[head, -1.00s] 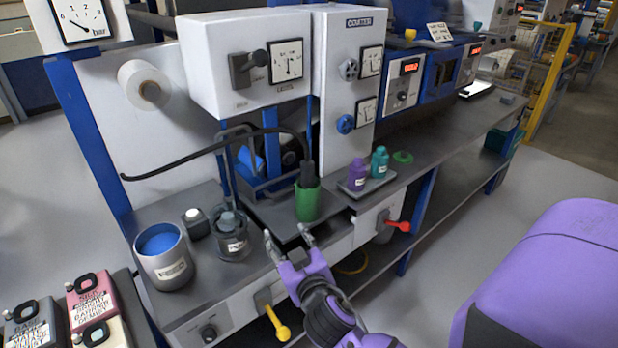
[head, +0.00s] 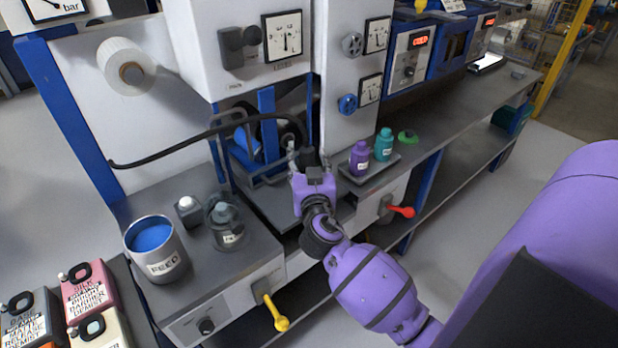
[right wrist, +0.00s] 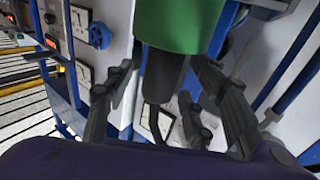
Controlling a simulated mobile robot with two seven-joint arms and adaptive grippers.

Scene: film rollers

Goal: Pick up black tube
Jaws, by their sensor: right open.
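The black tube (right wrist: 163,78) stands in a green cup (right wrist: 184,24); in the right wrist view the picture is turned over, with the cup at the top. In the head view a dark bit of the tube (head: 308,156) shows just beyond my right gripper (head: 308,160), which hides the green cup. In the right wrist view my open right gripper (right wrist: 160,88) has fingers on both sides of the tube. I cannot tell whether they touch it. My left gripper is not in view.
A tray (head: 377,169) with a purple bottle (head: 360,159) and a teal bottle (head: 384,145) sits right of my gripper. A black hose (head: 190,146) crosses to the left. A feed can (head: 160,257) and dark jar (head: 226,225) stand front left. The coater's white housing (head: 340,80) rises behind.

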